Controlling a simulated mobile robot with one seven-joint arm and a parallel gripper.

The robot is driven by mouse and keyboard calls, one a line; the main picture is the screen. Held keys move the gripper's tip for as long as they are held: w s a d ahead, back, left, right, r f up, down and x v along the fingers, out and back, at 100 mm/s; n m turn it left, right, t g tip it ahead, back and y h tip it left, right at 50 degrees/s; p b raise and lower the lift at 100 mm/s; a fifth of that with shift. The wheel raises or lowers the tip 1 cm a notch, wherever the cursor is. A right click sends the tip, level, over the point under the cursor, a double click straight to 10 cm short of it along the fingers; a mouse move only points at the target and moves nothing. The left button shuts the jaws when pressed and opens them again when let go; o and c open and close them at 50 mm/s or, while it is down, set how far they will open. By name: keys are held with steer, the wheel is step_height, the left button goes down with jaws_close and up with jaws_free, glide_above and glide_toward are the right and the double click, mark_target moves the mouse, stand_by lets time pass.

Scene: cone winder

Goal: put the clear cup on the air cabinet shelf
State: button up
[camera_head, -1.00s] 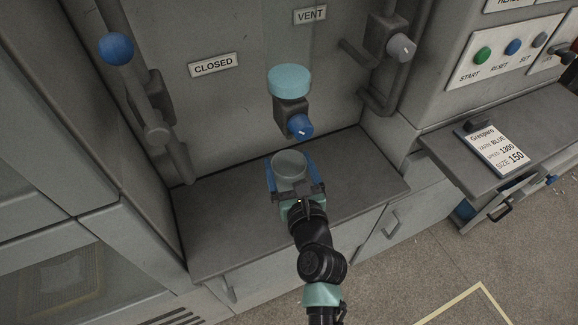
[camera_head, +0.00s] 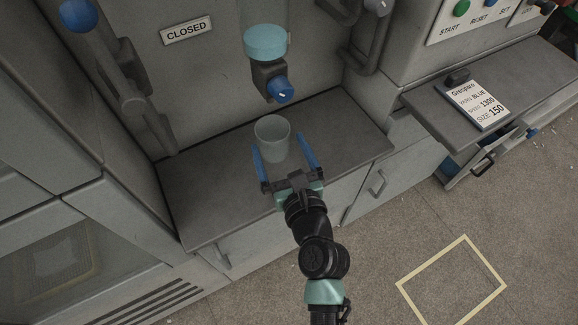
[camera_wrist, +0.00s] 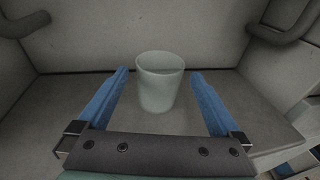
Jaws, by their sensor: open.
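The clear cup (camera_head: 272,138) stands upright on the grey air cabinet shelf (camera_head: 205,205), near its middle. My gripper (camera_head: 283,150) is open, with its blue fingers reaching in from the front of the shelf. The fingertips lie to either side of the cup's near part, with gaps between. In the wrist view the cup (camera_wrist: 160,82) stands ahead of my gripper (camera_wrist: 160,80), between and slightly beyond the fingers, and touches neither. The cup looks empty.
A valve with a blue knob (camera_head: 281,90) and a teal cap (camera_head: 265,42) sticks out of the back wall behind the cup. Pipes flank the shelf. A side ledge with a card (camera_head: 477,105) is at the right. Shelf on both sides is clear.

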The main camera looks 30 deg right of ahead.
steer(key=v, duration=0.6)
steer(key=shift+s, duration=0.1)
stand_by(0.5)
